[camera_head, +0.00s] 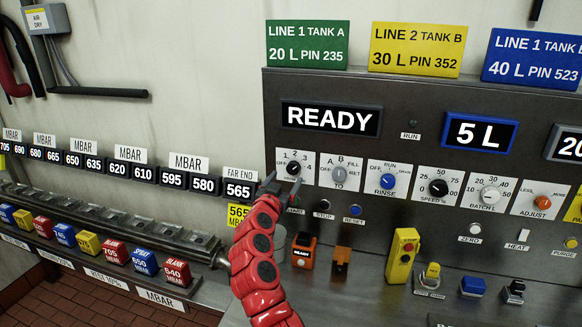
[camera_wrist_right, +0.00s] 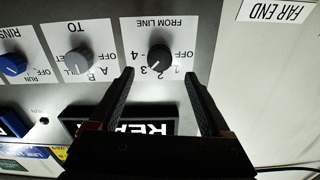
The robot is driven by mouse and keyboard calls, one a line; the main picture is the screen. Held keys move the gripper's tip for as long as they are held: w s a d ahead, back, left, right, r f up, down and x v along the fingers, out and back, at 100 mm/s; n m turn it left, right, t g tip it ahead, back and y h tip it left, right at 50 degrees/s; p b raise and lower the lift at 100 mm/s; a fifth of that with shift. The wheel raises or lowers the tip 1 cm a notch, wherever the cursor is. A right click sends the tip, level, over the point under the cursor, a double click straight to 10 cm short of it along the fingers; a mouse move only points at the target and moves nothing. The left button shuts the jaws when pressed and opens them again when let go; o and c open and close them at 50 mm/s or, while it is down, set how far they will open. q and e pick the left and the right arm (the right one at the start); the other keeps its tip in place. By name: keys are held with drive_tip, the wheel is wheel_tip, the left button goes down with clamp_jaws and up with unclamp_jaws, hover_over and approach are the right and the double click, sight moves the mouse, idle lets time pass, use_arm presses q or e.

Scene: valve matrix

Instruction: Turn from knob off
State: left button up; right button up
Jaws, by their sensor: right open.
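The from knob (camera_head: 293,167) is a round black dial on a white card at the left end of the panel's knob row. In the right wrist view the from knob (camera_wrist_right: 160,57) appears upside down under "FROM LINE", with off and numbers around it. Its white mark points down-left there, toward the 2 and 3 side; the exact number is hard to read. My right gripper (camera_head: 284,183) is at the card's lower edge. In the wrist view the right gripper (camera_wrist_right: 159,74) is open and empty, fingertips apart on either side below the knob. My left gripper is not in view.
The grey to knob (camera_head: 339,174) and blue rinse knob (camera_head: 387,181) sit close to the right. The READY display (camera_head: 330,118) is above. Small start, stop and reset buttons are below. A yellow control box (camera_head: 402,255) stands on the ledge. A row of coloured blocks lies left.

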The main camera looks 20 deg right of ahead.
sight(292, 170)
drive_tip(key=shift+p+x, duration=0.3)
drive_tip(key=shift+x, duration=2.95)
clamp_jaws()
